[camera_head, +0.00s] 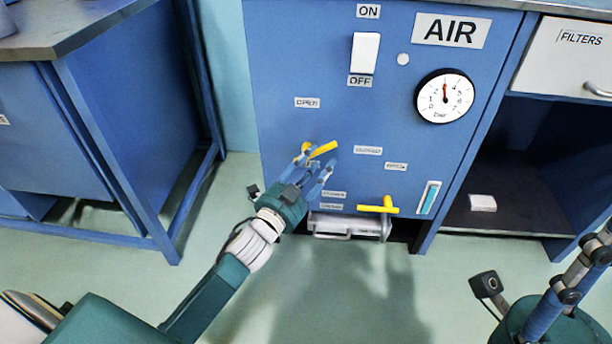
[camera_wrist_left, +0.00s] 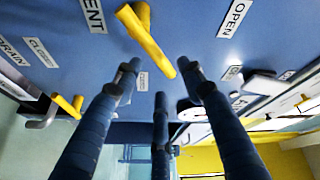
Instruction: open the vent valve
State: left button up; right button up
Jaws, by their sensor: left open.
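The yellow vent valve lever (camera_head: 322,149) is on the blue panel, with an OPEN label (camera_head: 307,102) above left and a label reading CLOSED (camera_head: 368,150) to its right. Its free end points right and slightly up. In the left wrist view the lever (camera_wrist_left: 148,42) lies between a cut-off VENT label (camera_wrist_left: 93,14) and the OPEN label (camera_wrist_left: 236,18). My left gripper (camera_head: 318,170) is open, its fingers around or just short of the lever; I cannot tell whether they touch. My right gripper (camera_head: 578,280) is partly in view at lower right, cut off by the edge.
A second yellow lever (camera_head: 378,207) sits lower right on the panel, above a grey pipe fitting (camera_head: 350,226). A white switch (camera_head: 365,53) and a round gauge (camera_head: 445,96) are higher up. A blue bench (camera_head: 120,120) stands left; open floor lies in front.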

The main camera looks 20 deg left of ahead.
pick_arm(q)
jog(key=s, duration=0.6)
jog(key=shift+s+a+f, duration=0.15)
jog(key=shift+a+f, duration=0.05)
jog(key=shift+a, duration=0.25)
